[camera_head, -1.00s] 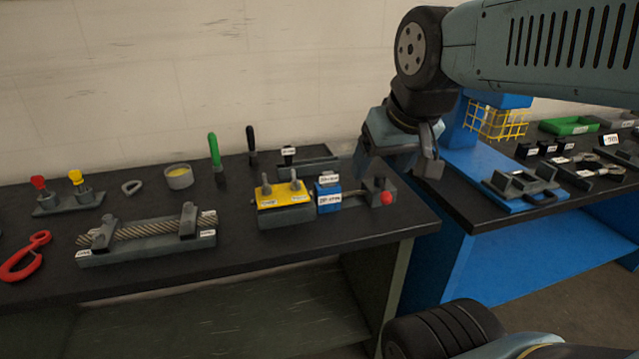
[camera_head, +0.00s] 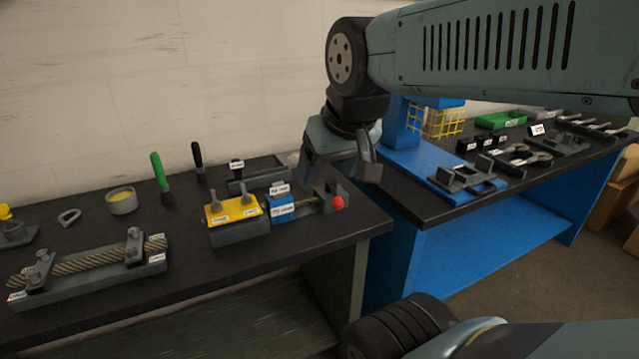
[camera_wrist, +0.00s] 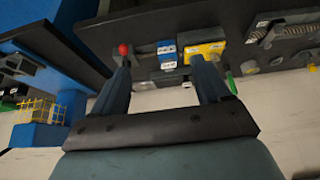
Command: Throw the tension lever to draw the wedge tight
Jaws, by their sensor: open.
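A lever with a red ball knob (camera_head: 337,203) sits by a dark grey bracket at the right end of the dark bench; I take it for the tension lever. A thin rod runs left from the bracket to a labelled blue block (camera_head: 283,207), beside a yellow-topped block (camera_head: 232,210). Which part is the wedge I cannot tell. My gripper (camera_head: 340,172) is open and empty, pointing down above the bracket, apart from the knob. In the wrist view, the red knob (camera_wrist: 123,49) shows near the tip of the left finger, and the blue block (camera_wrist: 167,50) shows between the fingers.
A rope on a grey holder (camera_head: 90,280) lies to the left. Green (camera_head: 160,172) and black (camera_head: 197,160) upright handles stand behind. A gap separates this bench from a blue bench (camera_head: 470,215) with fixtures and a yellow wire basket (camera_head: 437,122) on the right.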

